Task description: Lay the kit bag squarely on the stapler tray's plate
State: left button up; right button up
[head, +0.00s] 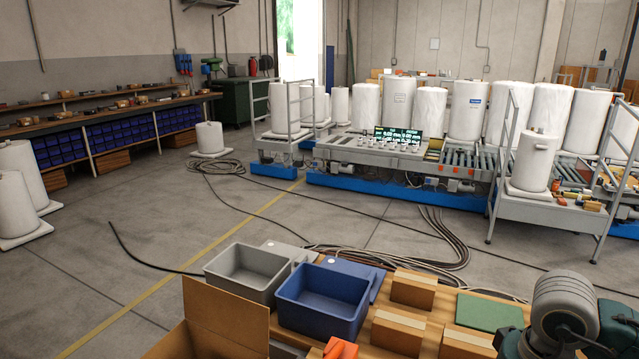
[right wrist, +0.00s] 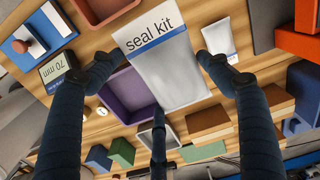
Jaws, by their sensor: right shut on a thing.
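The kit bag (right wrist: 168,70) is a pale flat pouch with a blue band and the words "seal kit". In the right wrist view it is large and close, slightly tilted. My right gripper (right wrist: 158,75) is shut on it, with dark fingers at its left and right edges and one below. The bag hides part of a purple tray (right wrist: 116,96). A blue and white flat piece with a dark red knob (right wrist: 36,34) lies at the upper left; I cannot tell whether it is the stapler tray. My left gripper is not in view.
A smaller white bag (right wrist: 222,42), a display block marked "70 mm" (right wrist: 57,70) and brown boxes (right wrist: 208,120) lie around on the wooden table. In the head view, a grey bin (head: 245,275), a blue bin (head: 322,318) and a green pad (head: 488,311) crowd the bench.

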jog(key=a+r+n, duration=0.3)
jog(key=a+n, duration=0.2)
jog(key=a, duration=0.7)
jog(key=shift+a, duration=0.15)
